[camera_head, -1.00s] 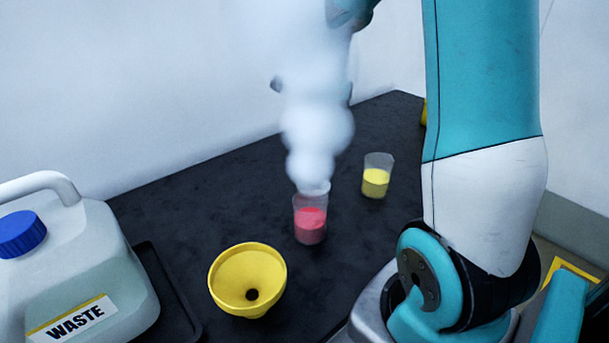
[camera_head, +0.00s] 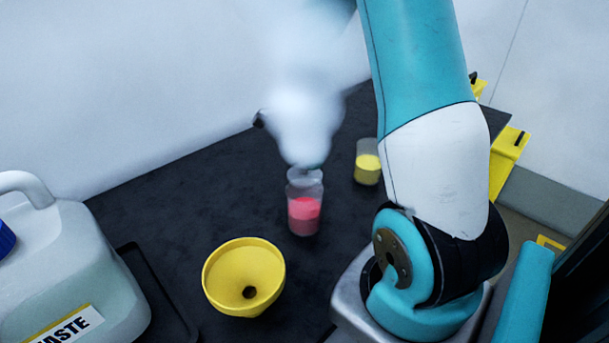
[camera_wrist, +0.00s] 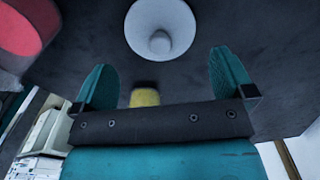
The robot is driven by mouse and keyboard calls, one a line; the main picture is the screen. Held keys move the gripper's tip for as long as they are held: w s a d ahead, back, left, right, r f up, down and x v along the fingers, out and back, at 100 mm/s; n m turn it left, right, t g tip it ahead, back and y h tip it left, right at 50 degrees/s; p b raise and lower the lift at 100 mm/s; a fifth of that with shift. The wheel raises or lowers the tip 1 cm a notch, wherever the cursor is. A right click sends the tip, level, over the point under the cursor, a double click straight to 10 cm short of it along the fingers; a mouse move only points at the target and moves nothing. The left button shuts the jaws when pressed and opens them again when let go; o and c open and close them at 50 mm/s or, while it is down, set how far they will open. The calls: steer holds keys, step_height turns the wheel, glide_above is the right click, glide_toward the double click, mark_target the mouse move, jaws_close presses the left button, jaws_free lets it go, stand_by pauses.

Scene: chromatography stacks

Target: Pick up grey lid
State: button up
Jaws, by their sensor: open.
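The grey lid (camera_wrist: 160,22), a pale round disc with a small knob, shows at the top middle of the wrist view. My gripper (camera_wrist: 161,59) is open, with its two teal fingers spread below the lid in that picture and nothing gripped. The lid appears apart from the fingers. A clear beaker of red liquid (camera_head: 304,212) stands upright under the plume.
A yellow funnel (camera_head: 244,276) stands in front of the red beaker, and a beaker with yellow contents (camera_head: 367,164) behind it to the right. A white waste canister (camera_head: 75,265) stands at left on a dark tray. The black tabletop (camera_head: 165,205) is bare toward the wall.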

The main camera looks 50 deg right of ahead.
mark_target(305, 171)
steer(key=shift+d+f+b, duration=0.1)
steer(key=shift+f+b, duration=0.25)
steer(key=shift+f, duration=2.45)
steer(key=c, duration=0.6)
steer(key=shift+o, duration=0.2)
